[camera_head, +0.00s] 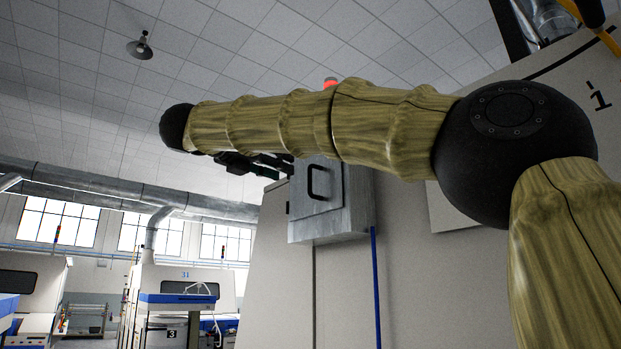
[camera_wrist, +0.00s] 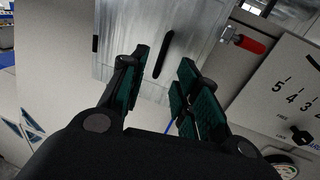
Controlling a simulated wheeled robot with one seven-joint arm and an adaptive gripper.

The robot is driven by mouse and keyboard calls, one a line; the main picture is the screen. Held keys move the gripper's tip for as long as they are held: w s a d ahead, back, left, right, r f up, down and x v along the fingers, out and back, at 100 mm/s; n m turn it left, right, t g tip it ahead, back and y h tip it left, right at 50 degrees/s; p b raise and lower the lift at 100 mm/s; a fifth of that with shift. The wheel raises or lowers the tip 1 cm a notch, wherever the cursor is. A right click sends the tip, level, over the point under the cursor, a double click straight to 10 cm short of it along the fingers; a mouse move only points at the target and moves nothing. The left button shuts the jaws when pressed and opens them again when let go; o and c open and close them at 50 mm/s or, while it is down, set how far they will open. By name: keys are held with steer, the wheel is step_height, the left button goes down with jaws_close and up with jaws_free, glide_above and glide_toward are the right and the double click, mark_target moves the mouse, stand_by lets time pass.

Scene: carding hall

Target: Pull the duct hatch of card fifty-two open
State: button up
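The duct hatch (camera_head: 322,201) is a grey metal door on a box fixed to the side of a pale machine. It looks closed. It carries a black bar handle (camera_head: 311,184). My gripper (camera_head: 283,161) is beside the upper left of the hatch, partly behind my arm. In the wrist view my gripper (camera_wrist: 164,66) is open, with green-padded fingers apart. The hatch (camera_wrist: 122,32) and its handle (camera_wrist: 163,54) lie ahead, the handle showing between the fingertips. I see no contact with it. A red-gripped lever (camera_wrist: 248,43) sits beside the hatch.
A scale panel (camera_wrist: 285,90) with numbers and a knob is right of the hatch in the wrist view. A blue strip (camera_head: 376,285) runs down the machine below the box. Another machine (camera_head: 180,299) stands farther back. The space left of the hatch looks clear.

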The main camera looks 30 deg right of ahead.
mark_target(310, 175)
steer(key=p+x, duration=0.1)
steer(key=x, duration=0.2)
steer(key=p+x, duration=0.2)
steer(key=x, duration=0.2)
steer(key=p+x, duration=0.1)
steer(key=x, duration=0.2)
steer(key=shift+s+d+r, duration=0.2)
steer(key=shift+d, duration=0.25)
jaws_close()
